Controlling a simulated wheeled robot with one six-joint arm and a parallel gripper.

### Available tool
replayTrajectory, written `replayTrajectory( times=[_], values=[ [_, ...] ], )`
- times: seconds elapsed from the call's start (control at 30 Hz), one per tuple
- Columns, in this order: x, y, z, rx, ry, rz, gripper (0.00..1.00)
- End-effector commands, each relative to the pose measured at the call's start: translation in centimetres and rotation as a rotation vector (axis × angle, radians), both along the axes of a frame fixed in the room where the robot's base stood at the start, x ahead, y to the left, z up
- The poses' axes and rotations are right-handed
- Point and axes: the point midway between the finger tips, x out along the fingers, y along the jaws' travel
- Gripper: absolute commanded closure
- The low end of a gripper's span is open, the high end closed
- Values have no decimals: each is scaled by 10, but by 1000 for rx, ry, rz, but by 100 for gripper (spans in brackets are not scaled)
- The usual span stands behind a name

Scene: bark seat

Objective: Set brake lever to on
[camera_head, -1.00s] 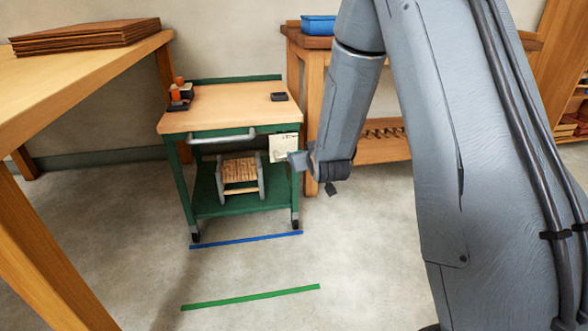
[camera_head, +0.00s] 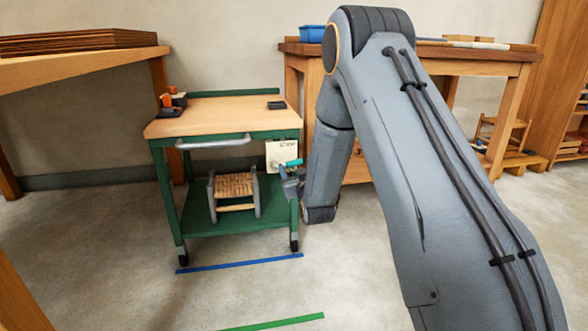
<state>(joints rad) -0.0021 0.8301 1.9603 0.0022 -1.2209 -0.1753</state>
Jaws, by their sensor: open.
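A green cart (camera_head: 222,133) with a wooden top stands ahead, left of my arm. I cannot make out a brake lever for certain. A small teal piece (camera_head: 291,163) shows at the cart's right side, just below a white printed card (camera_head: 280,152); I cannot tell whether it belongs to the cart or to my gripper. My gripper (camera_head: 290,181) is at the cart's right front side, close to that piece and below the card. It is open, with nothing visible in it. Its fingers are small in the picture, and I cannot tell if they touch the cart.
A woven stool (camera_head: 234,187) sits on the cart's lower shelf. A blue line (camera_head: 240,263) and a green line (camera_head: 272,322) mark the floor. A wooden bench (camera_head: 505,68) stands behind my arm, a table (camera_head: 85,68) at left. The floor before the cart is clear.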

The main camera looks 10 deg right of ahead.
Motion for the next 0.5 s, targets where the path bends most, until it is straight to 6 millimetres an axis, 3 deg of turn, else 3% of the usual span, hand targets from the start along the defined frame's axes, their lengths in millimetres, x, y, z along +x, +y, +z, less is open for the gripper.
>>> replayTrajectory(
  times=[0.2, 0.5],
  values=[
    [26, 0, -1, 0, -1, 0, 34],
    [31, 0, 0, 0, 1, 0, 34]
  ],
)
